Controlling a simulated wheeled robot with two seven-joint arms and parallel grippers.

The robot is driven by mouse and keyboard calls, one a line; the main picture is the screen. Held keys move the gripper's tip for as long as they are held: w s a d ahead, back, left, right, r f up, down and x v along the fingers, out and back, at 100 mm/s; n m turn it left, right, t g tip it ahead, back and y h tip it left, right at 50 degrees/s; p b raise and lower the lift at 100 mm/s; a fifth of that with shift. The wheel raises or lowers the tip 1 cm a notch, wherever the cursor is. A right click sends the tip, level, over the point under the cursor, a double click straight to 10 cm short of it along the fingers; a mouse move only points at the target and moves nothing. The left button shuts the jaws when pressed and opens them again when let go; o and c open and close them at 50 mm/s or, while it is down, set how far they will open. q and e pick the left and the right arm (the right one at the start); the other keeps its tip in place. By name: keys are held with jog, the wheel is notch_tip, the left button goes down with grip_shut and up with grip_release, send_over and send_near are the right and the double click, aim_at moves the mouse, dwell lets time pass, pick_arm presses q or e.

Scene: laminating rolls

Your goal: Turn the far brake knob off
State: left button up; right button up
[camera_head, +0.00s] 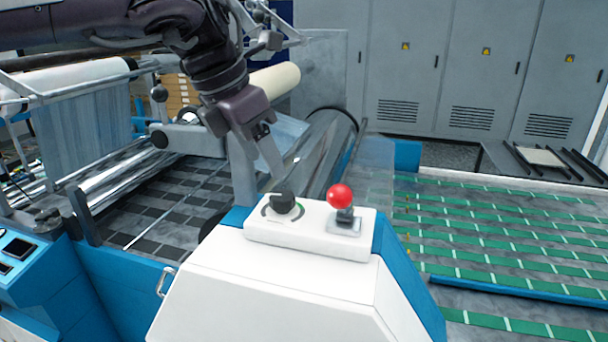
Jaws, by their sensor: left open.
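A black rotary knob (284,203) with a dial marking around its base sits on the raised white panel (310,234) of the machine housing. I cannot tell its setting for sure. My left gripper (264,190) comes down from the upper left and is open. Its two fingers are spread just behind and to the left of this knob, with one fingertip near the panel's back left edge. Nothing is between the fingers, and I cannot tell whether they touch anything. My right gripper is not in view.
A red ball-topped lever (340,197) stands close right of the knob. A metal roller (322,145) lies behind. A white roll (275,80) is behind my arm. A blue control box (28,262) is at left, a green-striped bed (500,235) at right. Grey cabinets (470,60) line the back.

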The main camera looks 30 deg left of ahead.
aim_at(282, 195)
pick_arm(q)
jog(key=x, duration=0.4)
jog(key=shift+s+f, duration=0.2)
jog(key=shift+f, duration=0.05)
jog(key=shift+p+x, duration=0.35)
jog(key=shift+x, duration=0.8)
jog(key=shift+w+d+f, duration=0.15)
jog(key=shift+w+f, duration=0.25)
jog(key=shift+w, duration=0.2)
jog(key=shift+s, duration=0.15)
jog(key=c, duration=1)
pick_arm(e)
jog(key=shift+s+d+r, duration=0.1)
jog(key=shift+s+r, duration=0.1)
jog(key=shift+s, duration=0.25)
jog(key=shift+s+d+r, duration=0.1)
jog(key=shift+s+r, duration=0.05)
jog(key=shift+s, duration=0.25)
